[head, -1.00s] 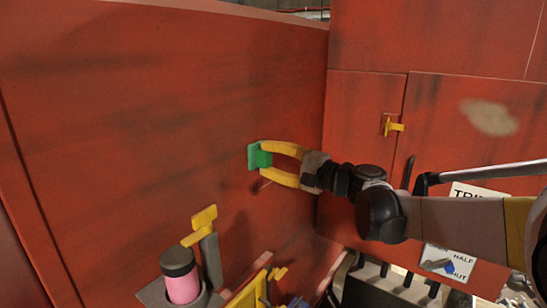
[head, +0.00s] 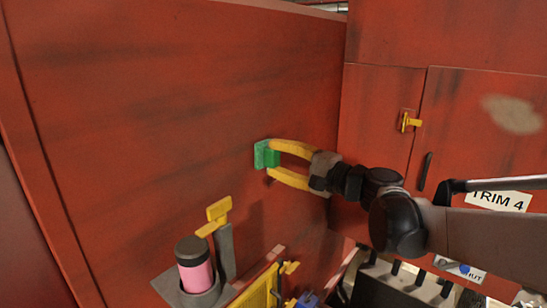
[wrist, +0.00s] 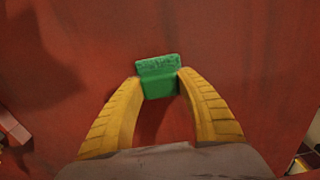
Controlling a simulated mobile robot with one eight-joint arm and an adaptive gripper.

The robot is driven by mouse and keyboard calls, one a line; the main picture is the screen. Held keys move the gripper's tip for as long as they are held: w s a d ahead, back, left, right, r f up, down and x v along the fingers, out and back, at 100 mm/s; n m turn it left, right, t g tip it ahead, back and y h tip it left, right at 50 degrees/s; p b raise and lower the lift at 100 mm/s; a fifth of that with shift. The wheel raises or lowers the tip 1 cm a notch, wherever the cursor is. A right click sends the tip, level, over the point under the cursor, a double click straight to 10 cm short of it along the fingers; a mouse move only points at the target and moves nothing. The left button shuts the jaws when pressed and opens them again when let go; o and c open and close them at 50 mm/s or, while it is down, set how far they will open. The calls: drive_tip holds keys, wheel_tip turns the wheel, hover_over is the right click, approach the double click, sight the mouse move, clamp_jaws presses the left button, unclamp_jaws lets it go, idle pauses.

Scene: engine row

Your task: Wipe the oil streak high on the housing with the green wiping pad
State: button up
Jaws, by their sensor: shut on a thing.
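My gripper (head: 281,163) has yellow fingers and is shut on the green wiping pad (head: 265,154). The pad is held at the red housing wall (head: 130,110), with its flat face towards the wall; I cannot tell whether it touches. In the wrist view the pad (wrist: 157,77) sits between the fingertips (wrist: 160,85) with red wall behind it. Faint dark smears run across the wall, and I cannot tell which is the oil streak. A tan smudge (head: 512,114) shows on the right-hand red panel.
Below the gripper, a holder (head: 195,296) carries a pink bottle with a dark cap (head: 193,265) beside a yellow-topped handle (head: 217,214). A yellow latch (head: 410,122) sticks out of the right panel. The wall left of the pad is clear.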

drive_tip(key=shift+v, duration=2.65)
drive_tip(key=v, duration=0.3)
drive_tip(key=shift+a, duration=0.1)
